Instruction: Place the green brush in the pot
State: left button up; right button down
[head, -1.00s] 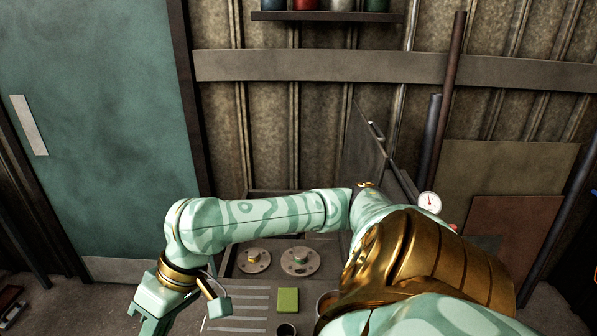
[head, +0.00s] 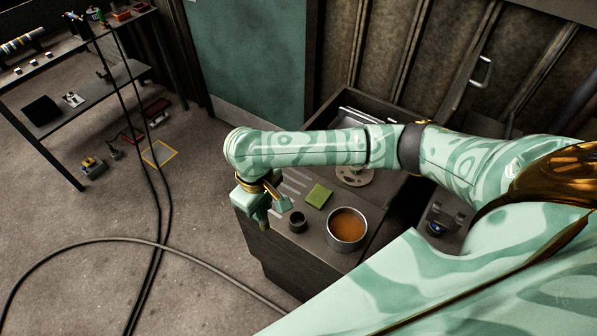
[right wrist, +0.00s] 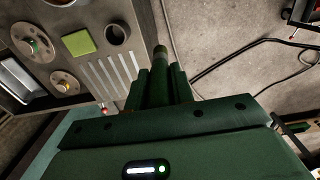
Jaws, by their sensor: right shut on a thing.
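My right gripper (head: 262,214) hangs at the left front corner of the dark bench. In the right wrist view its fingers (right wrist: 161,85) are shut on a slim dark-green rod with a brownish tip, which looks like the green brush (right wrist: 160,58). The brush's lower part is hidden between the fingers. A silver round pot (head: 346,228) with orange-brown contents stands on the bench, to the right of my gripper and apart from it. A small dark cup (head: 297,221) stands between them; it also shows in the right wrist view (right wrist: 116,33). My left gripper is not in view.
A flat green square (head: 319,196) lies on the bench (head: 307,258) behind the cup. Round metal discs (head: 353,176) are further back, partly behind my arm. A shelf table (head: 80,95) stands at the left, with cables (head: 155,200) across the open floor.

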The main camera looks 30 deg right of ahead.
jog(key=d+f+b, duration=0.2)
jog(key=d+f, duration=0.1)
jog(key=f, duration=0.1)
jog(key=d+f+b, duration=0.1)
jog(key=d+f, duration=0.3)
jog(key=d+f+b, duration=0.2)
jog(key=d+f, duration=0.1)
jog(key=f, duration=0.1)
jog(key=shift+w+d+f+b, duration=0.15)
jog(key=shift+w+b, duration=0.15)
jog(key=c, duration=1.2)
grip_release()
